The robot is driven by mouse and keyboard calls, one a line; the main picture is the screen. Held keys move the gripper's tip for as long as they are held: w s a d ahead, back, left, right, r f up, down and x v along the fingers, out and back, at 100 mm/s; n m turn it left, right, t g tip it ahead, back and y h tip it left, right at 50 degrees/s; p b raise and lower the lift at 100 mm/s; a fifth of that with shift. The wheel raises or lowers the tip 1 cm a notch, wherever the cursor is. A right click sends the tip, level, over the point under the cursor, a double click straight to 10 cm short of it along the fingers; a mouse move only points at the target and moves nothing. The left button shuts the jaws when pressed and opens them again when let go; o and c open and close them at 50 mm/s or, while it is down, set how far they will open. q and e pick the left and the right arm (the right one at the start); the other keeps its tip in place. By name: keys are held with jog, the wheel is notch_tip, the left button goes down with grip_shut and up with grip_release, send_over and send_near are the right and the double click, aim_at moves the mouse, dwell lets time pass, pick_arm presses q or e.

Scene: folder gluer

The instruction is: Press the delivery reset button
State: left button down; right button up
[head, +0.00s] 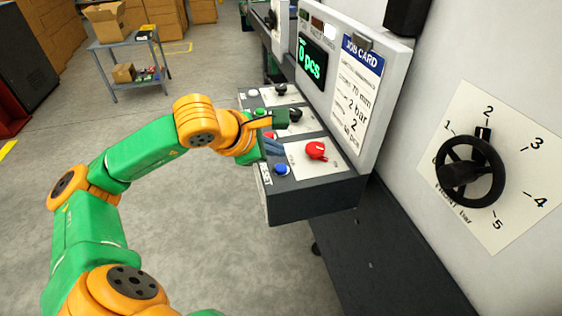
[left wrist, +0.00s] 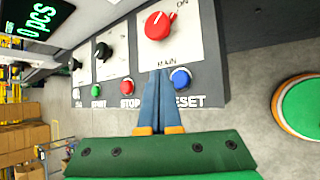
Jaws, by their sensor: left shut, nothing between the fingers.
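A blue push button (head: 281,169) sits on the near end of the dark control panel (head: 310,200). In the left wrist view the blue button (left wrist: 180,78) is above the word RESET; I see no word "delivery" beside it. My left gripper (head: 273,145) is shut and empty, with its blue fingers together. In the left wrist view the fingertips (left wrist: 160,75) point at the panel just left of the blue button, between it and the red STOP button (left wrist: 127,85). I cannot tell whether they touch the panel. My right gripper is not in view.
A red MAIN knob (head: 316,150) and black knobs (head: 282,90) stand on the panel top. A green START button (left wrist: 97,89) is farther along. A display and job card (head: 356,85) rise behind. A black handwheel (head: 470,171) is on the right wall. Open floor lies left.

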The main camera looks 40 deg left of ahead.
aim_at(276, 169)
pick_arm(q)
notch_tip(276, 169, up, 4)
jog(key=p, duration=0.2)
jog(key=shift+f+p, duration=0.1)
jog(key=shift+p, duration=0.2)
jog(key=shift+f, duration=0.1)
